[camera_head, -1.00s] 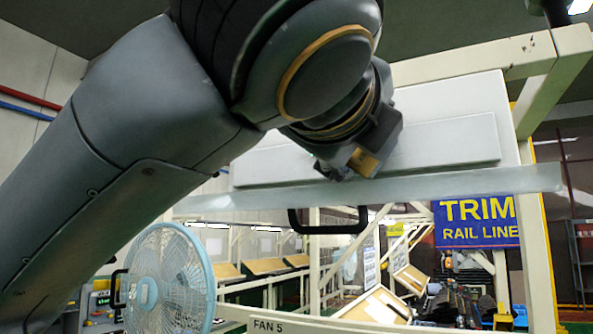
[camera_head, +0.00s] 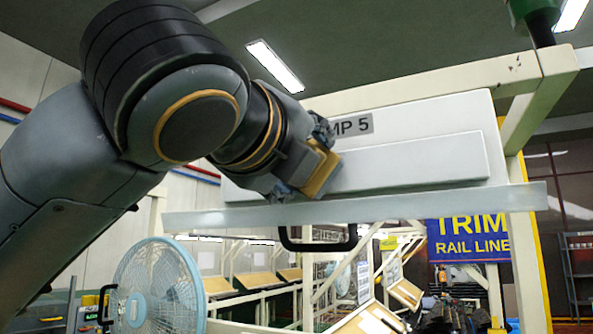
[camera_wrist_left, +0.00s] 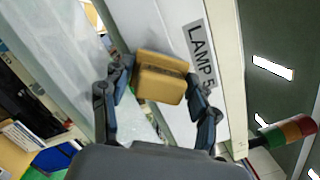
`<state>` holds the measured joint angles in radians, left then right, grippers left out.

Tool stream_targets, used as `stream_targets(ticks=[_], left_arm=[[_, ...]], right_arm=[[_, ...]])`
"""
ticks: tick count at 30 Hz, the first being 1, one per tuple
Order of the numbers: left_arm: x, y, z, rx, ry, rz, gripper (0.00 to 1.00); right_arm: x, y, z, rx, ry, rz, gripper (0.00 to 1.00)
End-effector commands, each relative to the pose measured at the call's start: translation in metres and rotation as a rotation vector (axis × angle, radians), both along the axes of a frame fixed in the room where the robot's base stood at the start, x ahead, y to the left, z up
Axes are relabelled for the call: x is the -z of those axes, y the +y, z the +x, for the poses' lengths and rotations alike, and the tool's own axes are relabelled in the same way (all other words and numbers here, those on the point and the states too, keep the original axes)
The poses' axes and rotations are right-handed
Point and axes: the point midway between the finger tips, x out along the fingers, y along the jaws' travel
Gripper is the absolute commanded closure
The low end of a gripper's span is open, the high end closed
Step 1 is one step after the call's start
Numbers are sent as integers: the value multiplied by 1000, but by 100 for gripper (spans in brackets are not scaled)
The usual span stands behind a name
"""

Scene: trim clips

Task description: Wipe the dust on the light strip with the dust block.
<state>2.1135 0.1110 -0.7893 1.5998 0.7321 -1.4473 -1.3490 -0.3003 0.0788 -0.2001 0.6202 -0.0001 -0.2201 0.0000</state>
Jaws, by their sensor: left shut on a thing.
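The light strip (camera_head: 430,206) is a long pale translucent bar running across the lower front of the white lamp housing (camera_head: 400,143); it also shows at the left of the left wrist view (camera_wrist_left: 50,60). My left gripper (camera_head: 305,170) is in front of the housing's left part, just above the strip. It is shut on the dust block, a tan-yellow block (camera_wrist_left: 160,80) held between both fingers in the left wrist view. The block also shows in the head view (camera_head: 322,172). I cannot tell whether it touches the housing. Dust on the strip is not clearly visible. My right gripper is not in view.
A black handle (camera_head: 318,246) hangs below the strip. A cream frame (camera_head: 535,90) surrounds the housing. A blue fan (camera_head: 160,288) stands at lower left. A stack light (camera_wrist_left: 285,132) shows in the left wrist view. A blue sign (camera_head: 470,238) is behind, at right.

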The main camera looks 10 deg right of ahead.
Motion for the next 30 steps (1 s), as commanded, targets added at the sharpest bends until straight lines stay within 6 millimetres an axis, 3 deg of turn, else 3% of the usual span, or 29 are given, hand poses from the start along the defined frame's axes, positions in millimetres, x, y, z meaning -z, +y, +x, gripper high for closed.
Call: stream_targets(ticks=[30], left_arm=[[1,48,38,-2,4,0,65]], right_arm=[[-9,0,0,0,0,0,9]])
